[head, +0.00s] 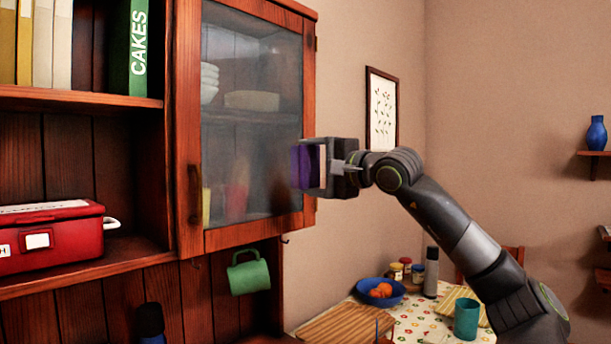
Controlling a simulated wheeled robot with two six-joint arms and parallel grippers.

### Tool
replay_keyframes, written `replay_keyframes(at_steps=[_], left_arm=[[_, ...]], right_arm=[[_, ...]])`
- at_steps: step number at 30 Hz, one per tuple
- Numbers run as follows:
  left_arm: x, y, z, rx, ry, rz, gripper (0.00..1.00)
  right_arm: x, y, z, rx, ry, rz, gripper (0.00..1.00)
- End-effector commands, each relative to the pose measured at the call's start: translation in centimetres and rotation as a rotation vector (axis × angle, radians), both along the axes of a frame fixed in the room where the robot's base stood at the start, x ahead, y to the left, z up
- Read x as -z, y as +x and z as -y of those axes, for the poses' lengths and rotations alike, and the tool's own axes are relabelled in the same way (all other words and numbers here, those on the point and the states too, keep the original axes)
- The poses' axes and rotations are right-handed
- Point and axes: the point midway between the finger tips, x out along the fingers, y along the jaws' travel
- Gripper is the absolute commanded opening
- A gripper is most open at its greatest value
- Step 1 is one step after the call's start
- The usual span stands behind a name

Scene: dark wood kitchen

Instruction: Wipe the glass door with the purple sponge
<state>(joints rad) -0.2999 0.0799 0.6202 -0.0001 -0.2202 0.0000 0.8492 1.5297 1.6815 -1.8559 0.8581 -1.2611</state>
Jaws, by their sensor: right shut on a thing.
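The glass door (252,150) of the wooden wall cabinet is shut, with a wood frame and a dark handle (195,194) on its left side. Its pane looks hazy; bowls and cups show dimly behind it. My right gripper (322,167) is at the right edge of the door, shut on the purple sponge (302,166). The sponge is at the right side of the pane, at mid height or a little lower. It looks to be against or very near the glass; I cannot tell for sure. My left gripper is not in view.
Open shelves left of the door hold books (128,48) and a red box (50,236). A green mug (249,273) hangs below the cabinet. A table (412,318) with a blue bowl (380,291) and a teal cup (466,318) stands lower right.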

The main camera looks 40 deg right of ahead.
Motion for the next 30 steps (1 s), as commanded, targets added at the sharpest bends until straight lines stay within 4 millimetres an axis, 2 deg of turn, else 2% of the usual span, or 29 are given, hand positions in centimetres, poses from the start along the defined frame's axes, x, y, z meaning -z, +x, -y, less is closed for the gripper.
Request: replay_keyframes(at_steps=[14, 17, 24, 30], left_arm=[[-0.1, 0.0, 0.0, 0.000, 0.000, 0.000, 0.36], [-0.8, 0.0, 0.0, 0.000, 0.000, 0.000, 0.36], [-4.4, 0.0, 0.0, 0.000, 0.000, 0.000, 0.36], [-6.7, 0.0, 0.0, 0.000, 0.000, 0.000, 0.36]], right_arm=[[-0.1, 0.0, 0.0, -0.001, 0.000, -0.001, 0.59], [0.1, 0.3, -0.7, -0.003, -0.003, -0.009, 0.59], [1.5, 1.1, -5.6, -0.003, -0.021, -0.037, 0.59], [2.5, 0.7, -9.2, -0.002, -0.012, -0.020, 0.59]])
